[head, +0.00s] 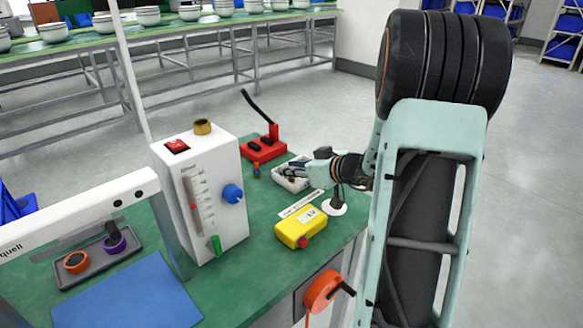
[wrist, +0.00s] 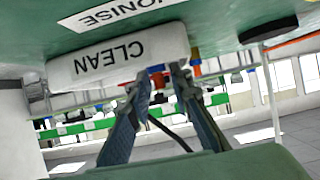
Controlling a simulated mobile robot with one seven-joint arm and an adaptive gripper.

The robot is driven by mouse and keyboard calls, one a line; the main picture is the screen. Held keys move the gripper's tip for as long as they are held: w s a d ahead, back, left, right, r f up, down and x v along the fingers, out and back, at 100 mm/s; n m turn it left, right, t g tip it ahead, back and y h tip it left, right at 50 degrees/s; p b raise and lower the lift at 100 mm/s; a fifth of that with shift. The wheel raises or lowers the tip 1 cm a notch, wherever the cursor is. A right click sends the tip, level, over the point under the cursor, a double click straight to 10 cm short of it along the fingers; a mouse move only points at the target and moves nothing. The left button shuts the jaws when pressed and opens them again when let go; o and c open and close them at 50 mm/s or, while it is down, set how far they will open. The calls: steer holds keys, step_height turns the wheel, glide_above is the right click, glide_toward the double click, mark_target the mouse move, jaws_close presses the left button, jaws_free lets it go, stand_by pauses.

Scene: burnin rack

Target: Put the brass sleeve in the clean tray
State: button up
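The brass sleeve (head: 202,127), a short gold-coloured ring, stands on top of the white instrument box (head: 222,205) in the head view. The clean tray (head: 284,180) is a small white tray on the green bench, right of that box. In the wrist view the tray's wall (wrist: 85,68) shows the word CLEAN upside down. My gripper (head: 296,167) is at the tray, well to the right of the sleeve. In the wrist view my gripper (wrist: 168,73) has its fingers apart, with nothing seen held between them. The tray partly hides behind the gripper in the head view.
A red clamp (head: 264,148) stands behind the tray. A yellow box (head: 300,228) with a red button lies in front. A dark tray (head: 110,268) with orange and purple rings and a blue mat (head: 130,300) lie left. An orange reel (head: 323,291) is at the front edge.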

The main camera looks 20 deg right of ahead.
steer(key=v, duration=1.2)
steer(key=shift+s, duration=0.1)
